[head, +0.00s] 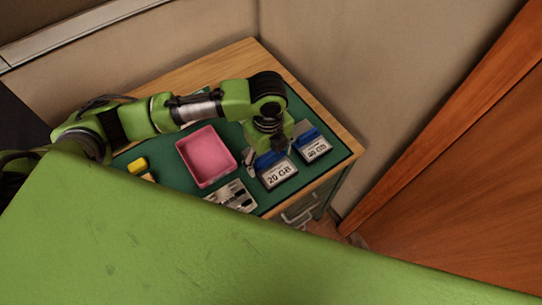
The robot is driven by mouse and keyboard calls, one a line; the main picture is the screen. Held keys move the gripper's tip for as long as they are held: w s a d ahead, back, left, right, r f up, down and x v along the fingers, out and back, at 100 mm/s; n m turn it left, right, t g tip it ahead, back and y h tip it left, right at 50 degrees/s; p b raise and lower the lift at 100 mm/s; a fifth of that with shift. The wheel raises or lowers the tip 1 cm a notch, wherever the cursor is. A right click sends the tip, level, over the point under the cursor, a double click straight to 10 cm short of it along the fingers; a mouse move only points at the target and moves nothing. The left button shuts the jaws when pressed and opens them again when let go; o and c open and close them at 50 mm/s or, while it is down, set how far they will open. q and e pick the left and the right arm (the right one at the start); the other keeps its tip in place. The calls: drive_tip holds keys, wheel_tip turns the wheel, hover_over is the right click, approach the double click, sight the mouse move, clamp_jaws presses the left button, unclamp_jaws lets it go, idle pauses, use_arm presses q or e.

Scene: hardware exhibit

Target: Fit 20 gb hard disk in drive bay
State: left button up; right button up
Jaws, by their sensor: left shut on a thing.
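The 20 GB hard disk (279,176) is a grey block with a white label and a blue part at its back edge. It is at the right of the green mat on the table. My left gripper (267,158) reaches down from above and is shut on the 20 GB hard disk at its blue part. Whether the disk touches the mat cannot be told. A silvery metal piece with dark slots (232,195) lies left of the disk, partly hidden by my green body; whether it is the drive bay is unclear. My right gripper is not in view.
A 40 GB disk (316,150) with a blue part lies close to the right of the held disk. A pink tray (207,157) and a yellow object (137,166) are to the left. The table (245,58) stands against walls; a drawer handle (299,213) is below its edge.

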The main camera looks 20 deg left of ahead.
sight(271, 160)
use_arm(q)
drive_tip(key=w+f, duration=0.1)
drive_tip(key=f, duration=0.1)
drive_tip(key=w+f, duration=0.2)
drive_tip(key=shift+a+p, duration=0.2)
drive_tip(key=shift+p, duration=0.1)
drive_tip(key=f, duration=0.1)
drive_tip(key=f+p, duration=0.1)
drive_tip(key=f, duration=0.1)
drive_tip(key=shift+w, duration=0.35)
drive_tip(key=shift+f, duration=0.1)
drive_tip(key=shift+f, duration=0.15)
drive_tip(key=o, duration=0.8)
drive_tip(key=shift+s, duration=0.15)
drive_tip(key=shift+o, duration=0.2)
